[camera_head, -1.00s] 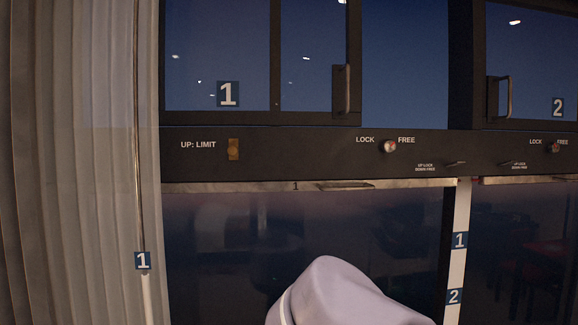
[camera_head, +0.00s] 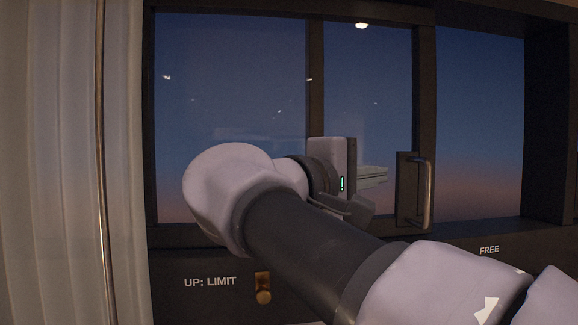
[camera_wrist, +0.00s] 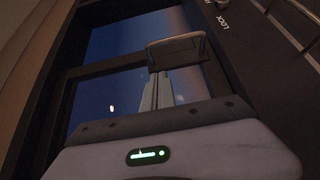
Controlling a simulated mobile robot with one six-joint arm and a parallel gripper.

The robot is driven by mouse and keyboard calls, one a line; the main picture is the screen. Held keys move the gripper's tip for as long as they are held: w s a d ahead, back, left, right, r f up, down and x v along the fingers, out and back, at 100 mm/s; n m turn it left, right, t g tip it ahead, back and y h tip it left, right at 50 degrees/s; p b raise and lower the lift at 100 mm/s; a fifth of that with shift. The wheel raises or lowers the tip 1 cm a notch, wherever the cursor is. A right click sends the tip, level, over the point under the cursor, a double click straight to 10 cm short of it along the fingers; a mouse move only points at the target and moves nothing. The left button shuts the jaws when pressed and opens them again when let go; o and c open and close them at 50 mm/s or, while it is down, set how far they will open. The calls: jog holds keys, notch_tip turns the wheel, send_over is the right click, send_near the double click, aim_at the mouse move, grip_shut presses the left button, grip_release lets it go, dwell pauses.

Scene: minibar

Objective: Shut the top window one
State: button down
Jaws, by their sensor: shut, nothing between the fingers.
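The top window one has a dark-framed sash (camera_head: 424,100). A metal pull handle (camera_head: 427,195) stands on a dark plate at its right edge; it also shows in the wrist view (camera_wrist: 176,42). Sky shows between this edge and the right-hand frame post (camera_head: 548,120); I cannot tell whether glass fills that space. My gripper (camera_head: 386,176) is shut and empty, left of the handle and in front of the pane. In the wrist view its fingers (camera_wrist: 160,88) point toward the handle; contact cannot be told. My arm hides the lower left of the window, and its number label is not visible.
A pale curtain (camera_head: 50,160) and a thin vertical rod (camera_head: 103,160) stand at the left.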

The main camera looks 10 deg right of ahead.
aim_at(391, 171)
jog(key=w+d+p, duration=0.1)
jog(key=w+d, duration=0.1)
jog(key=d, duration=0.6)
jog(key=shift+w, duration=0.2)
